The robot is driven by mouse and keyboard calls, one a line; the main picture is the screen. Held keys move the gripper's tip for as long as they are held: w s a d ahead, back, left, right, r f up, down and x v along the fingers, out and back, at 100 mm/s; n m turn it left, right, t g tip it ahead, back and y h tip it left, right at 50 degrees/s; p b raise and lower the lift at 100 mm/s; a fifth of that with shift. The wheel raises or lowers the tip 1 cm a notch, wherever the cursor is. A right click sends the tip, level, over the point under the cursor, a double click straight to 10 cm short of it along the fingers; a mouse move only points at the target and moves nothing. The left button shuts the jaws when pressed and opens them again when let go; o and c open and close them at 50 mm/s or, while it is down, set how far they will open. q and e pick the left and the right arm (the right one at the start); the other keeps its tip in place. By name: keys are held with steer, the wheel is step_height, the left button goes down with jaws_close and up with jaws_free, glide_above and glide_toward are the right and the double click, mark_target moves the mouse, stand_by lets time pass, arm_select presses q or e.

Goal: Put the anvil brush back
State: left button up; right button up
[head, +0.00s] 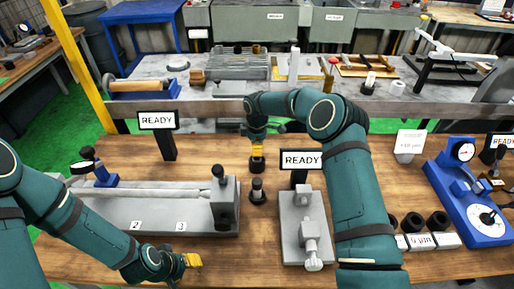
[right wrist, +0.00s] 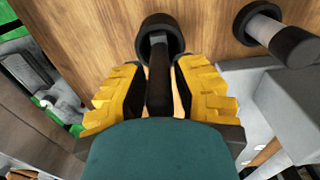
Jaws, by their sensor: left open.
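The anvil brush shows in the right wrist view as a dark upright handle (right wrist: 159,80) between the yellow fingers of my right gripper (right wrist: 158,88). The fingers look closed around it, with at most a thin gap. Its far end reaches the round black holder (right wrist: 141,38) on the wooden bench; how deep it sits inside is hidden. My left gripper (head: 188,261) is open and empty near the bench's front edge.
A grey bench fixture (head: 150,208) is to the left, and a grey device (head: 303,225) to the right. READY signs (head: 157,121) stand behind. Several black rings and a blue gauge stand (head: 470,205) are further right.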

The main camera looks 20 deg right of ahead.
steer(key=shift+o, duration=0.3)
arm_select(q)
steer(key=shift+r, duration=0.2)
arm_select(e)
steer(key=shift+r, duration=0.25)
arm_select(q)
steer(key=shift+r, duration=0.1)
arm_select(e)
step_height(320, 180, up, 12)
steer(key=shift+f, duration=0.1)
